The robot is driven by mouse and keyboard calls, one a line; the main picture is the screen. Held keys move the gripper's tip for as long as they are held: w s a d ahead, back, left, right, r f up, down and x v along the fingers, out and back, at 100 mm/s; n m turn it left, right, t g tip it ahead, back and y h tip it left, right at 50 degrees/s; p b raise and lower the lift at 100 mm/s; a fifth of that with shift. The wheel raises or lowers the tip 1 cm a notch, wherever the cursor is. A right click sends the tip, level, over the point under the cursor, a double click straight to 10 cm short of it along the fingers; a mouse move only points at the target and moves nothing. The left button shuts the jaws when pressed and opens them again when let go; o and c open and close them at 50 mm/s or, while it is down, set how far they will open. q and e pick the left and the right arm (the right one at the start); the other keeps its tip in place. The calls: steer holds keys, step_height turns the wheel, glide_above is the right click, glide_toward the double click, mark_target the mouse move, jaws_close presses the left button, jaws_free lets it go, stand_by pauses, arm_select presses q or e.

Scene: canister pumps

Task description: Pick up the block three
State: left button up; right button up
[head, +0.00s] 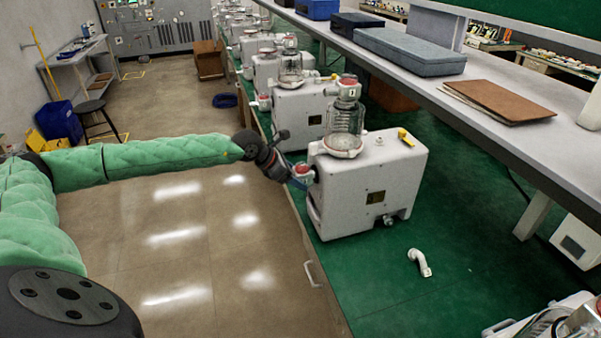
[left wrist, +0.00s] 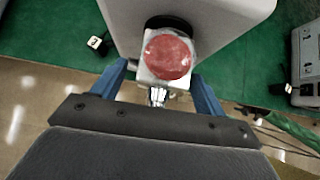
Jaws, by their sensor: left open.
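My left gripper (head: 294,183) reaches in from the left to the side of the nearest grey-white canister pump (head: 368,185). A small pale block with a red round top (head: 303,170) sticks out from that side of the pump. In the left wrist view the red-topped block (left wrist: 168,56) lies between the blue fingers of the open left gripper (left wrist: 158,84), one on each side. I cannot tell whether the fingers touch it. I see no number marking it as block three. My right gripper is not in view.
Similar pumps (head: 301,110) stand in a row behind on the green bench top (head: 380,285). A white bent pipe (head: 420,262) lies in front of the nearest pump. A raised shelf (head: 480,110) with boxes runs along the right. The floor to the left is largely clear.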

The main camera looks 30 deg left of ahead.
arm_select(q)
steer(key=shift+f, duration=0.1)
steer(key=c, duration=1.4)
steer(key=shift+o, duration=0.2)
steer(key=shift+w+a, duration=0.1)
